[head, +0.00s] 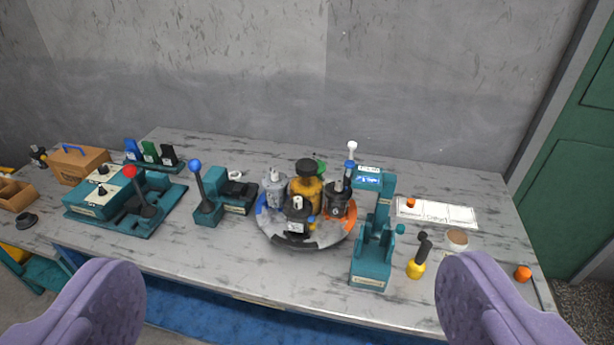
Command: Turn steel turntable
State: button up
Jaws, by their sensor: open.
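The steel turntable (312,243) is a round disc near the middle of the workbench. Its rim shows an orange part, a blue part at the left and a dark segment at the front. Several motor-like parts stand on it: a grey one (273,190), a tall amber one (306,188), a dark one (337,201) and a black one with a white top (297,220). My gripper (287,310) is open and empty. Its two purple fingers are wide apart at the bottom corners, in front of the bench and apart from the turntable.
A teal press (371,262) stands close to the turntable's right. A blue-knobbed lever (203,200) stands to its left, with a red-knobbed teal unit (120,205) farther left. A yellow-black tool (417,262) and a white tray (437,212) are at the right. The bench front before the turntable is clear.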

aim_at(328, 232)
jog(key=i+j, duration=0.15)
jog(key=i, duration=0.3)
jog(key=i+j, duration=0.2)
jog(key=i, duration=0.25)
jog(key=i+j+z, duration=0.1)
jog(key=i, duration=0.35)
jog(key=i+j, duration=0.25)
jog(key=i, duration=0.2)
